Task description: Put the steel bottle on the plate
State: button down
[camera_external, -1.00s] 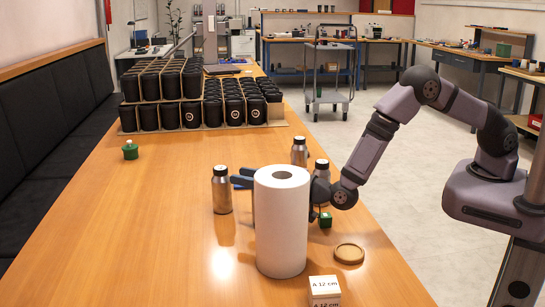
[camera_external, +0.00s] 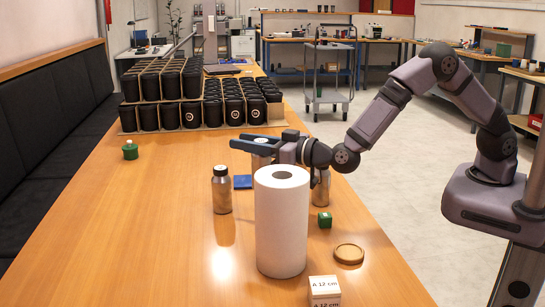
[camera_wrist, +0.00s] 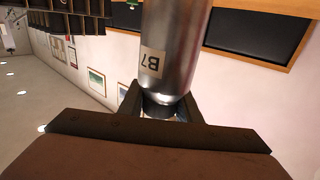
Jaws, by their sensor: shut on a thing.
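My gripper (camera_external: 254,145) is raised above the table, behind the paper roll. It is shut on a steel bottle (camera_external: 262,161), which shows between the fingers. The wrist view shows this steel bottle (camera_wrist: 177,40) close up, with a "B7" label. A second steel bottle (camera_external: 222,194) with a black cap stands upright left of the paper roll. Another steel bottle (camera_external: 320,190) stands right of it, its top hidden by my arm. I see no sure plate: a round wooden disc (camera_external: 349,253) lies at the front right, and a flat blue square (camera_external: 243,182) lies below my gripper.
A tall white paper roll (camera_external: 281,225) stands in front of my arm. The left table is clear.

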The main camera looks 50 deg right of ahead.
jog(key=w+d+r+m+h+b, duration=0.1)
jog(key=w+d+m+h+b, duration=0.25)
jog(key=w+d, duration=0.4)
jog(key=w+d+r+m+h+b, duration=0.15)
jog(key=w+d+h, duration=0.3)
jog(key=d, duration=0.55)
notch_tip(320, 180, down, 11)
jog(key=shift+r+m+b, duration=0.2)
jog(key=shift+m+b, duration=0.1)
jog(key=shift+b, duration=0.1)
jog(key=shift+s+d, duration=0.1)
jog(key=shift+f, duration=0.2)
jog(key=c, duration=1.3)
grip_release()
jog(key=shift+r, duration=0.1)
